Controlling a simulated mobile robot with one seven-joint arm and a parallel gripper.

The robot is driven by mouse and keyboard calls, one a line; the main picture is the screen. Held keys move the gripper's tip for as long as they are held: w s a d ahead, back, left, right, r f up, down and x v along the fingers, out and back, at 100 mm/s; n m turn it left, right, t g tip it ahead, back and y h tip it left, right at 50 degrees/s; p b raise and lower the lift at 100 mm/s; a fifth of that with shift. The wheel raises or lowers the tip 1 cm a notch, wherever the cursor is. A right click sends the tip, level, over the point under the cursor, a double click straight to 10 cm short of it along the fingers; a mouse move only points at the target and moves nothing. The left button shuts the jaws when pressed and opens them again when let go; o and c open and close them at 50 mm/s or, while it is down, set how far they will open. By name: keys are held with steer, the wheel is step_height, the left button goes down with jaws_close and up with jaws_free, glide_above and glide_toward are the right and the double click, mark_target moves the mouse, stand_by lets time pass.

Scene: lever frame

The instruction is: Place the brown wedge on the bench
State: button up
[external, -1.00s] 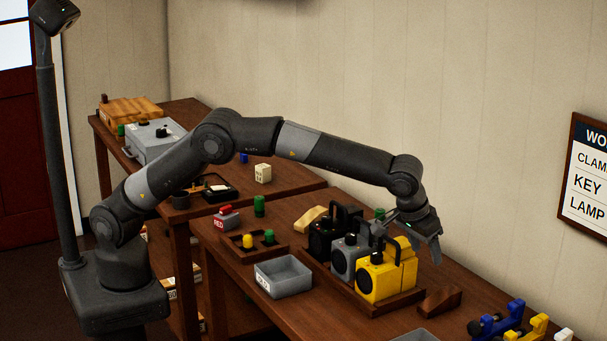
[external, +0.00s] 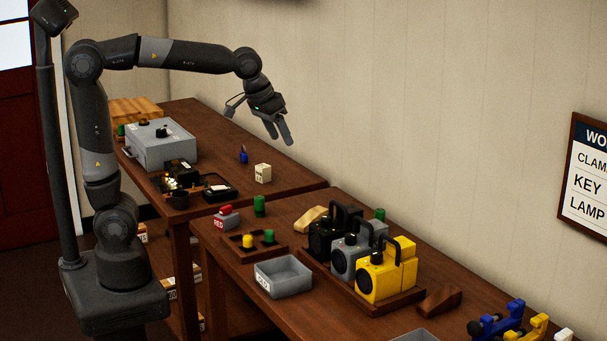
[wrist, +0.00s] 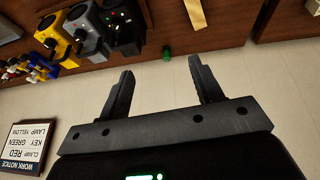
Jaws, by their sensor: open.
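The dark brown wedge (external: 440,301) lies on the wooden bench (external: 497,291), to the right of the tray with the lamps. A paler tan wedge-like block (external: 310,219) lies on the same bench behind the grey bin; a tan piece also shows at the top of the wrist view (wrist: 195,12). My gripper (external: 281,139) is raised in the air above the back of the benches, far to the left of the brown wedge. Its two fingers (wrist: 162,68) are apart with nothing between them. I cannot make out the brown wedge in the wrist view.
Black, grey (external: 349,257) and yellow (external: 379,278) lamps stand in a wooden tray (external: 372,305). A grey bin (external: 283,277) is in front. Blue and yellow clamps (external: 500,321) sit at the right. A grey box (external: 160,146) stands on the left bench. The wall is close behind.

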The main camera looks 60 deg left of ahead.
steer(key=s+a+f, duration=0.3)
steer(key=s+a, duration=0.2)
steer(key=s, duration=0.4)
steer(key=s+a+f+t, duration=0.1)
steer(key=s+a+f, duration=0.3)
steer(key=s, duration=0.5)
steer(key=shift+s+a+y, duration=0.35)
steer(key=shift+a+y, duration=0.05)
steer(key=shift+a, duration=0.35)
